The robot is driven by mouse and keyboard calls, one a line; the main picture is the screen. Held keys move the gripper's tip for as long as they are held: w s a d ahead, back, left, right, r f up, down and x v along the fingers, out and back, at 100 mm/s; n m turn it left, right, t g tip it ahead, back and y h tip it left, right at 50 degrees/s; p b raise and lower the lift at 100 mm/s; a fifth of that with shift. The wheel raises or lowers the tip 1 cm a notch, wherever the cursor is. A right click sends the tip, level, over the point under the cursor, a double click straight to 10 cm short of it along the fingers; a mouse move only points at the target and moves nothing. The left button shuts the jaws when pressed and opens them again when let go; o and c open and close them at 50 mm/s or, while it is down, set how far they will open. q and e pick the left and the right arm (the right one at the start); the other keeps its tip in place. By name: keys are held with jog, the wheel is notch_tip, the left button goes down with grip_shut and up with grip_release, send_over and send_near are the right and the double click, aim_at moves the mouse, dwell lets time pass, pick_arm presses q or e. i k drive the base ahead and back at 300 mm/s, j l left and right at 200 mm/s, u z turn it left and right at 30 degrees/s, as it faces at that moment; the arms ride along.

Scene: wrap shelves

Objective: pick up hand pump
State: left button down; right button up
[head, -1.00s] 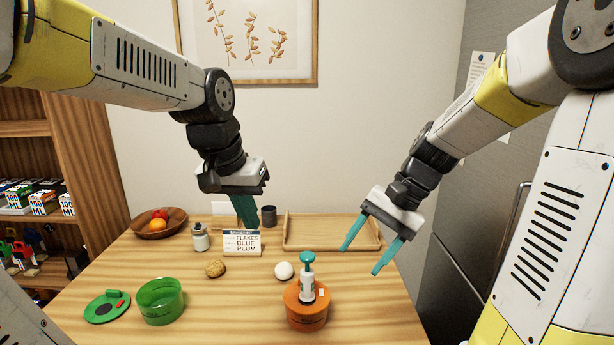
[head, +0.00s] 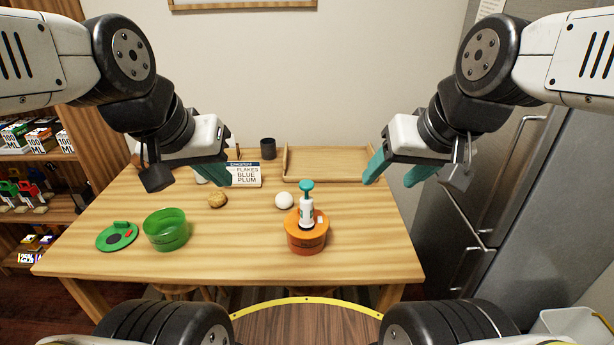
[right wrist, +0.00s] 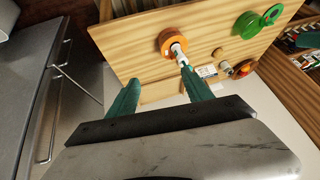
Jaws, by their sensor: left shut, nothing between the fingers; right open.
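The hand pump (head: 306,207) is white with a teal knob on top. It stands upright on an orange round container (head: 307,240) near the front right of the table. In the right wrist view the pump (right wrist: 177,48) and the orange container (right wrist: 165,40) show at the top, beyond the fingers. My right gripper (head: 393,172) is open and empty, up and to the right of the pump and apart from it. It also shows in the right wrist view (right wrist: 160,88). My left gripper (head: 232,174) is shut and empty, to the left of the pump, in front of the small sign.
A green bowl (head: 166,236) and a green lid (head: 117,237) are at the left of the table. A brown lump (head: 217,200) and a white ball (head: 284,200) lie mid-table. A wooden tray (head: 327,150) and a dark cup (head: 268,148) stand behind. A grey fridge (head: 510,150) stands at right.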

aim_at(306, 223)
jog(key=j+z, duration=0.15)
jog(key=j, duration=0.35)
jog(key=j+z, duration=0.2)
jog(key=j, duration=0.3)
jog(key=k+j+z, duration=0.15)
jog(key=j, duration=0.35)
jog(key=k+j+z, duration=0.15)
jog(key=j, duration=0.3)
jog(key=i, duration=0.05)
